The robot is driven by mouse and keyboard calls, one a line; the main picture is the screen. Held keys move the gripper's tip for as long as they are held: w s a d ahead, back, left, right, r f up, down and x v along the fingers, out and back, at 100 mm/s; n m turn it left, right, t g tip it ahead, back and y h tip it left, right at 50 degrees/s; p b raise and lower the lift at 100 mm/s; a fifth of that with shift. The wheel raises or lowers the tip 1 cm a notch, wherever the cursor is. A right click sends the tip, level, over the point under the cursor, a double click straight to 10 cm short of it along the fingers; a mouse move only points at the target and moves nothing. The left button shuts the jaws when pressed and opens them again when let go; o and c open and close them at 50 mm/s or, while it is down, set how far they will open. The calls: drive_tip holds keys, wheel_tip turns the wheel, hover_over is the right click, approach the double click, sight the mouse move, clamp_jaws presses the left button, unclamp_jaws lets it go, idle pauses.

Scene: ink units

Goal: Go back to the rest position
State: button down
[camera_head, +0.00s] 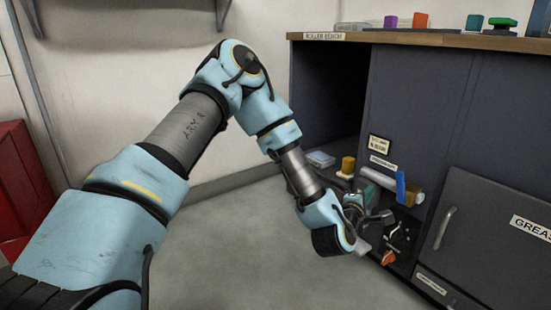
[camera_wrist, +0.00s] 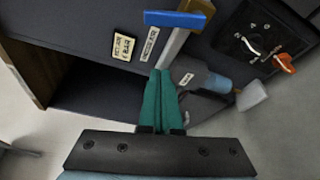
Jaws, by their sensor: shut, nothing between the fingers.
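My gripper (camera_wrist: 160,76) shows in the wrist view as two teal fingers pressed together, with nothing held between them. In the head view my light-blue arm reaches from the lower left, bends at the elbow, and comes down to the front of a dark cabinet (camera_head: 412,110). The gripper end is close to the cabinet's lower middle, where my wrist partly hides it. In the wrist view a blue bar (camera_wrist: 174,19) and a pale roller (camera_wrist: 173,48) lie just beyond the fingertips; contact cannot be told.
A black panel with an orange lever (camera_head: 388,257) is beside my gripper. A grey door with a handle (camera_head: 444,228) stands to the right. Small coloured blocks sit on the wooden bench top (camera_head: 440,40). A red cabinet (camera_head: 22,185) is at the far left. Grey floor (camera_head: 250,250) is clear.

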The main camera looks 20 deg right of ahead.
drive_tip(key=w+a+r+m+g+y+p, duration=0.15)
drive_tip(key=w+a+m+y, duration=0.35)
drive_tip(key=a, duration=0.7)
drive_tip(key=w+a+r+m+g+y+p, duration=0.1)
drive_tip(key=w+a+m+g+y, duration=0.2)
drive_tip(key=w+a, duration=0.7)
drive_tip(key=s+a+r+m+g+y+p, duration=0.1)
drive_tip(key=s+a+r+y, duration=0.2)
drive_tip(key=a, duration=0.7)
drive_tip(key=s+a+r+m+g+y+p, duration=0.15)
drive_tip(key=s+a, duration=0.35)
drive_tip(key=a, duration=0.5)
drive_tip(key=s+a+r+y, duration=0.2)
drive_tip(key=s+a+r, duration=0.15)
drive_tip(key=a, duration=0.65)
wheel_tip(320, 180, up, 38)
drive_tip(key=p, duration=3.7)
drive_tip(key=shift+s+a+g+p, duration=0.2)
drive_tip(key=shift+s+g+p, duration=0.1)
drive_tip(key=shift+s+p, duration=0.1)
drive_tip(key=shift+f+m+h, duration=0.15)
drive_tip(key=shift+m+h, duration=0.1)
